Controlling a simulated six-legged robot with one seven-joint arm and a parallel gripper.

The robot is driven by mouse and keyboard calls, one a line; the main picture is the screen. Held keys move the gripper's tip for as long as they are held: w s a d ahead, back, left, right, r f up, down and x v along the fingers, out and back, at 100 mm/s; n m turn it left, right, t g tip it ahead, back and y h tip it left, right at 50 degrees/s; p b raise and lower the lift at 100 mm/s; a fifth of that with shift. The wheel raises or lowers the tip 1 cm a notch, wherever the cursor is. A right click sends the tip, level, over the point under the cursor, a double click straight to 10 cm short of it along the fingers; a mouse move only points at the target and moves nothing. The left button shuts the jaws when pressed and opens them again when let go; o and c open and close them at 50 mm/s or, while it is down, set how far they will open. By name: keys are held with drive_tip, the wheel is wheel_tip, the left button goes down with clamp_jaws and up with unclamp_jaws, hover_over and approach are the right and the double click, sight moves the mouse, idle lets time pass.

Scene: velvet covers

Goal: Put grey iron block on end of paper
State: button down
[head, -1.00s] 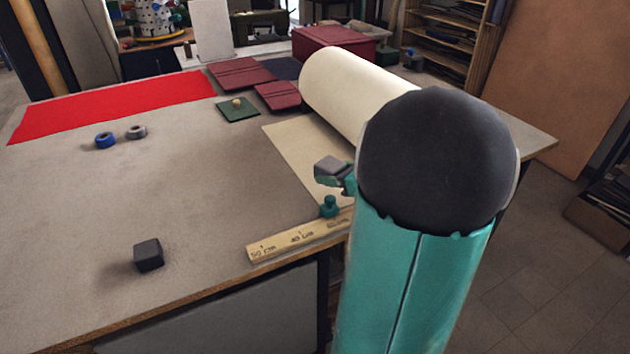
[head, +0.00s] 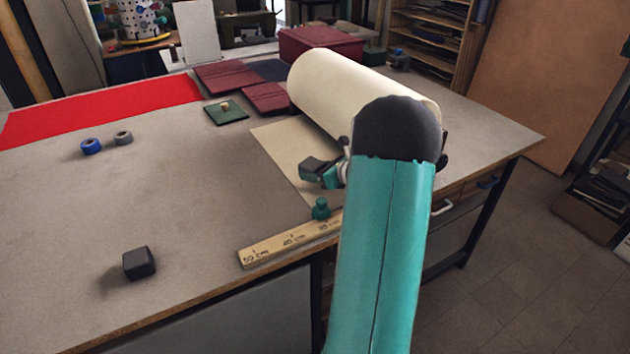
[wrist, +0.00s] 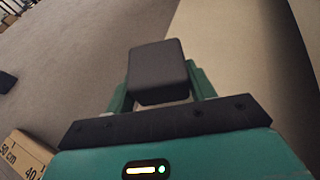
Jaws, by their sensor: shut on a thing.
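My gripper (wrist: 158,90) is shut on a dark grey block (wrist: 158,72), seen between its green fingers in the wrist view. In the head view the held block (head: 312,165) is over the near left part of the flat paper (head: 285,143). The paper runs out from a large cream roll (head: 335,90). I cannot tell whether the held block touches the paper. A second dark block (head: 139,263) sits on the bare table at the front left. My arm hides part of the roll and paper.
A wooden ruler (head: 275,248) with a green knobbed piece (head: 320,209) lies along the front edge. Blue (head: 91,146) and grey (head: 123,138) rings, red cloth (head: 100,108), a green square (head: 226,112) and maroon covers (head: 234,76) lie farther back. The table's left middle is clear.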

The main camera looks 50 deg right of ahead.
sight(316, 188)
drive_tip(key=shift+w+d+f, duration=0.35)
drive_tip(key=shift+w+f, duration=0.15)
drive_tip(key=shift+f, duration=1.65)
drive_tip(key=shift+f, duration=0.1)
drive_tip(key=c, duration=0.5)
unclamp_jaws()
drive_tip(key=shift+f, duration=0.15)
drive_tip(key=shift+s+r, duration=0.2)
drive_tip(key=shift+r, duration=0.05)
drive_tip(key=v, duration=1.1)
drive_tip(key=shift+s+r, duration=0.1)
drive_tip(key=shift+s, duration=0.15)
drive_tip(key=shift+s, duration=0.1)
